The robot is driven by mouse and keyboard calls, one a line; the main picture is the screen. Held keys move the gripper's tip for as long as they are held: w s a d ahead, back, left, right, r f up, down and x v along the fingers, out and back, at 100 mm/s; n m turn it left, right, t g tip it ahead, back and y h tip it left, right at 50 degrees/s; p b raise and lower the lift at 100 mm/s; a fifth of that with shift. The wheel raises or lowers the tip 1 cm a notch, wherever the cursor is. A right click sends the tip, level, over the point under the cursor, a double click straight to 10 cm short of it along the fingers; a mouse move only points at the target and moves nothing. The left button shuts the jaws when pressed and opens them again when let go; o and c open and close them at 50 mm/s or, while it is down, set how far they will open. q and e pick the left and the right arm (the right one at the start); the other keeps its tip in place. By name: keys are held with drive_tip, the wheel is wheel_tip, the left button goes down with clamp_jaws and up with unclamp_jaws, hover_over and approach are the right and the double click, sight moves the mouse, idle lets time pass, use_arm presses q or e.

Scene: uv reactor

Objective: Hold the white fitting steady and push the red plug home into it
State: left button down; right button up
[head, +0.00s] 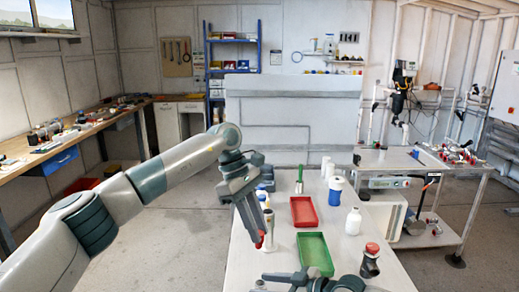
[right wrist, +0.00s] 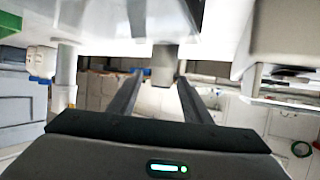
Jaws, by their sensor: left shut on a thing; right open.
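My left gripper (head: 259,236) points down over the near left part of the bench. It is shut on the small red plug (head: 259,243), which shows at its fingertips. The white fitting (head: 269,222) appears as a pale upright cylinder just beside these fingers, partly hidden; I cannot tell whether plug and fitting touch. My right gripper is low at the bottom edge of the head view. In the right wrist view my right gripper (right wrist: 158,88) is open, and a pale grey cylinder (right wrist: 162,68) shows between its fingers; its distance is unclear.
A green tray (head: 327,270) and a red tray (head: 292,222) lie on the bench. A white bottle (head: 353,222), a blue-and-white container (head: 335,190) and a dark red-capped bottle (head: 370,262) stand to the right. A green-handled tool (head: 299,182) is farther back.

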drive_tip(key=v, duration=1)
use_arm(q)
drive_tip(key=shift+r, duration=0.1)
